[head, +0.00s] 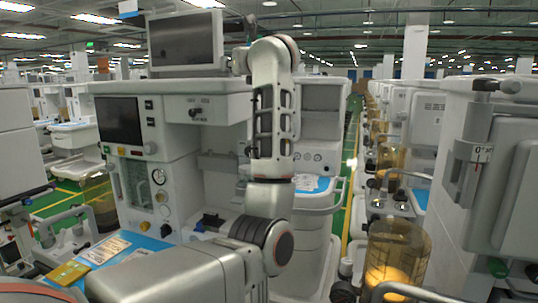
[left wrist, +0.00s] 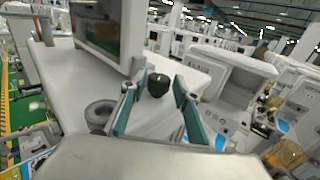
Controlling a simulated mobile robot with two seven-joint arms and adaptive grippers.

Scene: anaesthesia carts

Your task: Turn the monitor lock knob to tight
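The monitor lock knob (head: 195,112) is a small black knob on the white upper front panel of the near cart (head: 170,98), below the monitor (head: 187,40). Small lettering sits around it, too small to read surely. In the left wrist view a black round knob (left wrist: 158,86) shows beside the monitor (left wrist: 100,22). My left gripper (left wrist: 159,80) is open, with its teal-lined fingers on either side of the knob in that view. No contact is visible, and the depth between them is unclear. In the head view my left arm hides the gripper's fingers. My right gripper is out of view.
A dark display (head: 118,120) and several controls share the cart's front. A blue work surface (head: 115,255) lies below. Another cart with a grey post (head: 475,140) and an amber canister (head: 396,255) stand at right. Rows of carts fill the background.

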